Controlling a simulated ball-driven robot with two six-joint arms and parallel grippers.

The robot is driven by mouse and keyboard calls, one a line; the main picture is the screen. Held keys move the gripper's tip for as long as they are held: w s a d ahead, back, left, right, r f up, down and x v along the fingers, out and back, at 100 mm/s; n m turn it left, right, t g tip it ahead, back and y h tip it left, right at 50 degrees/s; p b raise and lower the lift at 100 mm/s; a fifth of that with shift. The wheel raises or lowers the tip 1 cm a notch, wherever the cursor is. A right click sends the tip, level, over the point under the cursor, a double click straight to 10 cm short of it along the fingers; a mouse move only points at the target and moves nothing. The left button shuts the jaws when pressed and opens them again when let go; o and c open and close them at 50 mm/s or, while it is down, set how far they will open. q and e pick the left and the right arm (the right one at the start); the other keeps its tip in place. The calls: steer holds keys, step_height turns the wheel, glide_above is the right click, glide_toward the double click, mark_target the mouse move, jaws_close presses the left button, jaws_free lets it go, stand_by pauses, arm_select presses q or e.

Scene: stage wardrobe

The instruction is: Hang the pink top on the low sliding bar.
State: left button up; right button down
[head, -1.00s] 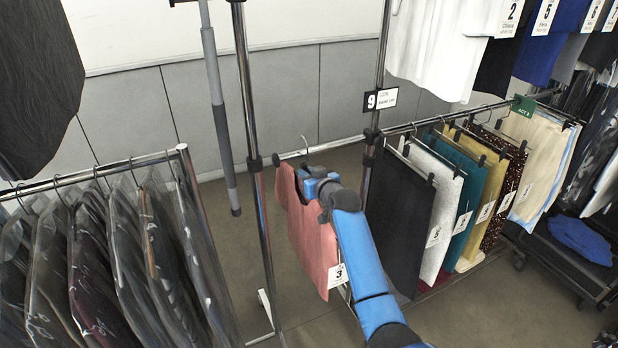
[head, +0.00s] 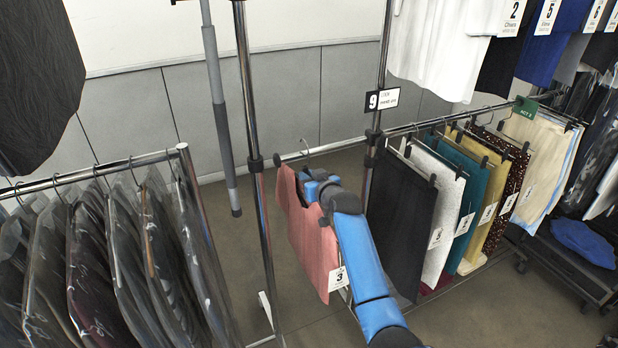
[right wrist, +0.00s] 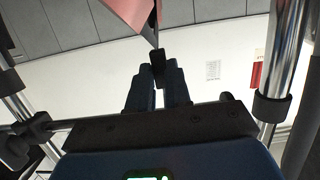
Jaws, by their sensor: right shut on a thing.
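The pink top (head: 305,235) is on a hanger with a tag numbered 3, near the left end of the low sliding bar (head: 345,145). Its hanger hook (head: 306,148) is at the bar's height and overlaps it; I cannot tell if it rests over the bar. My right gripper (head: 310,186) is at the top of the pink garment, just below the bar. In the right wrist view its fingers (right wrist: 157,76) are shut on a dark part of the hanger, with pink cloth (right wrist: 130,12) above. My left gripper is not in view.
Dark skirt (head: 402,225) and several other garments hang along the bar to the right. Chrome posts (head: 247,100) stand either side of the bar's left end. A rack of plastic-covered clothes (head: 130,260) is at left. Bar space between the hook and the right post is free.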

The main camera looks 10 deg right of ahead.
steer(key=shift+f+b, duration=1.15)
steer(key=shift+f, duration=0.25)
steer(key=c, duration=1)
jaws_free()
steer(key=shift+s, duration=0.15)
